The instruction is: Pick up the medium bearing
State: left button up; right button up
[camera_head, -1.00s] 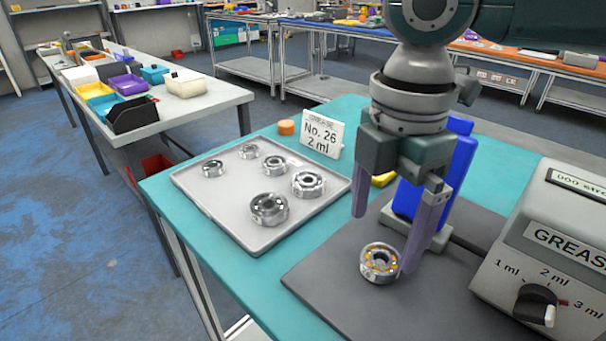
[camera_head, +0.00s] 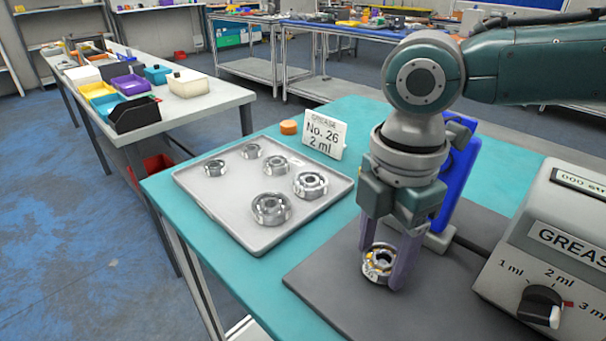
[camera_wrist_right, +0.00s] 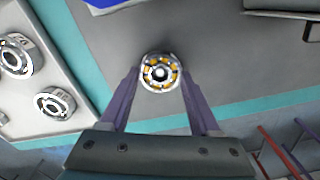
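A metal bearing with yellow-orange spots around its ring (camera_head: 377,262) is over the dark mat (camera_head: 325,290). It also shows in the right wrist view (camera_wrist_right: 160,72). My right gripper (camera_head: 381,270) points down, with one finger on each side of this bearing. The fingers appear closed against its outer sides; the head view hides part of its right side behind a finger. Whether it is lifted off the mat is hard to tell. Several plain bearings of differing sizes, including a large one (camera_head: 271,208), lie on the grey tray (camera_head: 215,211). My left gripper is not in view.
A grease machine (camera_head: 575,240) with a dial stands right of the mat. A blue upright part (camera_head: 458,165) is behind my right gripper. The front of the mat is clear.

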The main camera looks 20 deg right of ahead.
jog(key=c, duration=0.9)
grip_shut()
jog(key=shift+r, duration=0.15)
